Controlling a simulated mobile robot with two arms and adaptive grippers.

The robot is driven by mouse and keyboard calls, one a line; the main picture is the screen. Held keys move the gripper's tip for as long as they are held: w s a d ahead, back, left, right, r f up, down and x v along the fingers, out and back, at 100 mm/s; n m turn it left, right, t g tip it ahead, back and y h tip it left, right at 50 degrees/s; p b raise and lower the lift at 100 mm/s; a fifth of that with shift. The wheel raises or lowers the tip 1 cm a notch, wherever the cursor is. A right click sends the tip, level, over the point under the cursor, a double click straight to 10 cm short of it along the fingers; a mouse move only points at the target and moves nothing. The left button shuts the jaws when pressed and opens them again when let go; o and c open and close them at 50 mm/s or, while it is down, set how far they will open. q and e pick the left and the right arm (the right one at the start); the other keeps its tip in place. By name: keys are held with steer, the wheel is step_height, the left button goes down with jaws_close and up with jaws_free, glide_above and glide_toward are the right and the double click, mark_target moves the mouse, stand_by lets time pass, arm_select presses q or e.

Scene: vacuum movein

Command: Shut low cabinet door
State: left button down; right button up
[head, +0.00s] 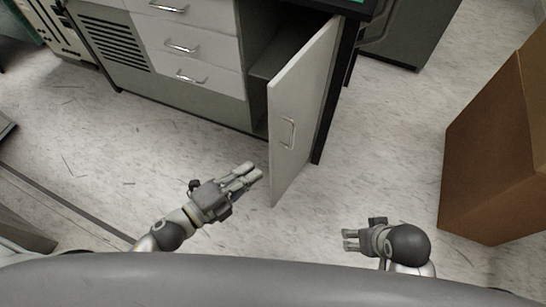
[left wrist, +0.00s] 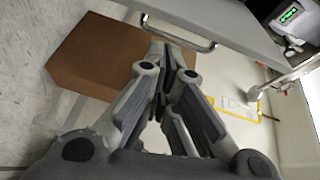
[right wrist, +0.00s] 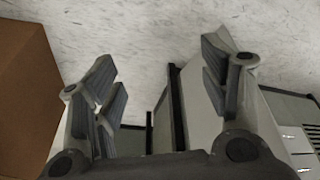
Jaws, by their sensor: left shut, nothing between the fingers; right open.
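The low cabinet (head: 186,92) stands at the top of the head view, with its grey door (head: 300,103) swung wide open toward me. A metal handle (head: 288,132) is on the door's face. My left gripper (head: 253,172) is shut and empty, just left of the door's lower free edge; I cannot tell whether it touches. In the left wrist view a handle (left wrist: 180,37) on a grey panel shows just beyond its fingertips. My right gripper (head: 347,240) is open and empty, to the right of the door and nearer to me. It also shows open in the right wrist view (right wrist: 165,75).
Drawers (head: 189,42) with handles and a vented panel (head: 117,43) are left of the cabinet's opening. A brown box (head: 490,150) stands on the floor at the right. The floor between the door and the box is clear.

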mark_target(292, 136)
arm_select(q)
steer(key=shift+w+d+r+m+g+h+b, duration=0.15)
steer(key=shift+w+d+r+m+h, duration=0.25)
steer(key=shift+w+d, duration=0.65)
steer(key=shift+w+d+r+m+g+h+b, duration=0.1)
steer(key=shift+w+d+r+m+h, duration=0.3)
steer(key=shift+w+d, duration=0.7)
steer(key=shift+w+d+r+m+g+h+b, duration=0.1)
steer(key=shift+w+d+r+m+h+b, duration=0.1)
steer(key=shift+w+d+r+m, duration=0.6)
arm_select(e)
steer(key=shift+s+r, duration=0.3)
steer(key=shift+r, duration=0.35)
arm_select(q)
steer(key=shift+w+f, duration=0.3)
steer(key=shift+w, duration=0.05)
